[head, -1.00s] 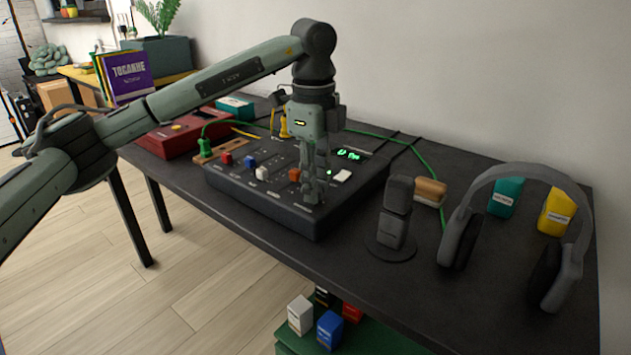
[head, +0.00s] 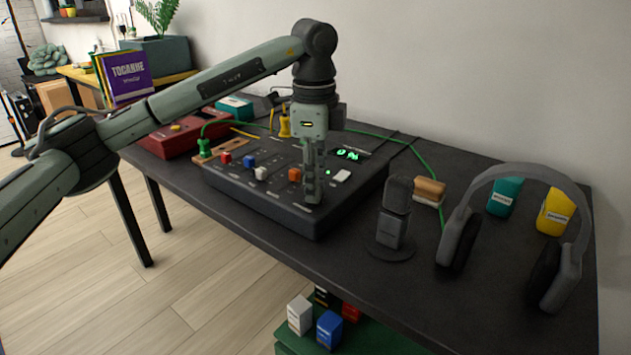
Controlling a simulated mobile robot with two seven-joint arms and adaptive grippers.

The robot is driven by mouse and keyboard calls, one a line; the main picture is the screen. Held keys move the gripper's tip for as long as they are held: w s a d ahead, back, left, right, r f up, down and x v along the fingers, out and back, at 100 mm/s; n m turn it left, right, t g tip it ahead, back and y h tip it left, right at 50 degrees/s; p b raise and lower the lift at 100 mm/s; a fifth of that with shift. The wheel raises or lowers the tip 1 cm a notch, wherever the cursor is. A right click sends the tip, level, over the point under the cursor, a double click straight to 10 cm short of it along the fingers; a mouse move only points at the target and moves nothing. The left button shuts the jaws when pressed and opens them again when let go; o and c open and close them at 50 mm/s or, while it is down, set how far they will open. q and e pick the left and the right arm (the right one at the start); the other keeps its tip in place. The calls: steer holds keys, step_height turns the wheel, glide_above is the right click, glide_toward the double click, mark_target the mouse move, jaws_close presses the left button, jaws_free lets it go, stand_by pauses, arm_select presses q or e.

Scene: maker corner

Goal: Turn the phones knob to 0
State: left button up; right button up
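A dark mixer panel (head: 270,205) lies on the black table, with coloured caps and a small display (head: 348,154) showing green characters too small to read surely. My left gripper (head: 313,200) points straight down at the front right part of the panel, with its fingertips at the panel's surface. The phones knob cannot be made out; the fingers cover that spot. The fingers look close together, seen nearly edge-on, so their opening and any grip are unclear. My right gripper is out of view.
A microphone (head: 394,212) on a round base stands right of the panel, with grey headphones (head: 455,230) beyond it. An orange cap (head: 294,175) and a white cap (head: 341,177) flank the fingers. A green cable (head: 410,150) runs behind the panel.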

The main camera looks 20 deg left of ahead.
arm_select(q)
steer(key=o, duration=0.4)
steer(key=shift+o, duration=0.2)
step_height(320, 180, up, 12)
steer(key=shift+s, duration=0.25)
stand_by(0.4)
